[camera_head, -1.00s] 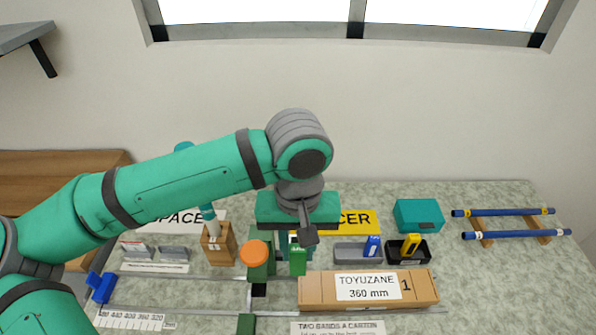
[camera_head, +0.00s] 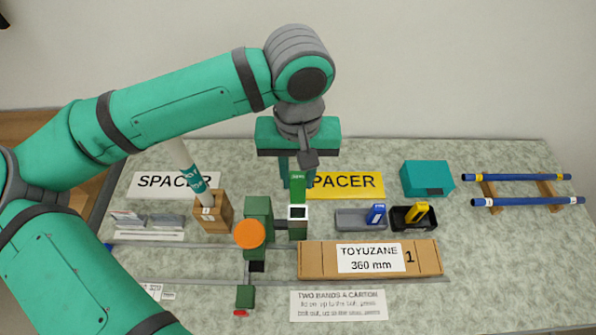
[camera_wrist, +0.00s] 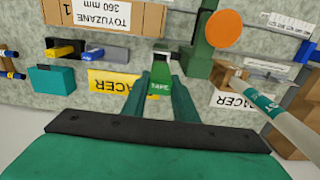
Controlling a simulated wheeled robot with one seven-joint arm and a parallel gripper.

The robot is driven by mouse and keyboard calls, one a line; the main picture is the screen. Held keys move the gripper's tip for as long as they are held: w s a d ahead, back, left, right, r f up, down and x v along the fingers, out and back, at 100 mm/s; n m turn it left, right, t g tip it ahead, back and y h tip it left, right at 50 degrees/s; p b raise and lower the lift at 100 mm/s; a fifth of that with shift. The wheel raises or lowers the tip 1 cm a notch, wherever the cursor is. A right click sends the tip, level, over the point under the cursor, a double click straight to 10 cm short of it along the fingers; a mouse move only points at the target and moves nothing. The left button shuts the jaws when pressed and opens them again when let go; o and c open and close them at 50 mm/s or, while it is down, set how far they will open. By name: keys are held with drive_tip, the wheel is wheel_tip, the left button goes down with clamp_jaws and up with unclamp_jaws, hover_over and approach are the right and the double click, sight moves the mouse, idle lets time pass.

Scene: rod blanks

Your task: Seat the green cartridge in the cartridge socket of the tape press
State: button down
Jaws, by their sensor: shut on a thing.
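In the wrist view the cartridge (camera_wrist: 161,82) shows upright between the two green fingertips (camera_wrist: 159,88). The tape press (camera_head: 258,210) is green with an orange round knob (camera_head: 249,234). Its cartridge socket (camera_head: 298,213), a white-rimmed dark opening on a green post, lies just in front of and below the cartridge in the head view. The opening looks empty. The exact gap between cartridge and socket cannot be told.
Grey (camera_head: 350,219) and black (camera_head: 400,224) trays with a blue and a yellow item stand to the right, near a teal box (camera_head: 427,179). A wooden block (camera_head: 214,216) holding a rod stands left.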

sight(298, 191)
drive_tip(key=shift+f, duration=2.85)
drive_tip(key=shift+f, duration=3.05)
drive_tip(key=c, duration=1.3)
unclamp_jaws()
drive_tip(key=shift+c, duration=0.2)
wheel_tip(298, 191, up, 11)
drive_tip(key=shift+f, duration=0.1)
drive_tip(key=shift+s, duration=0.1)
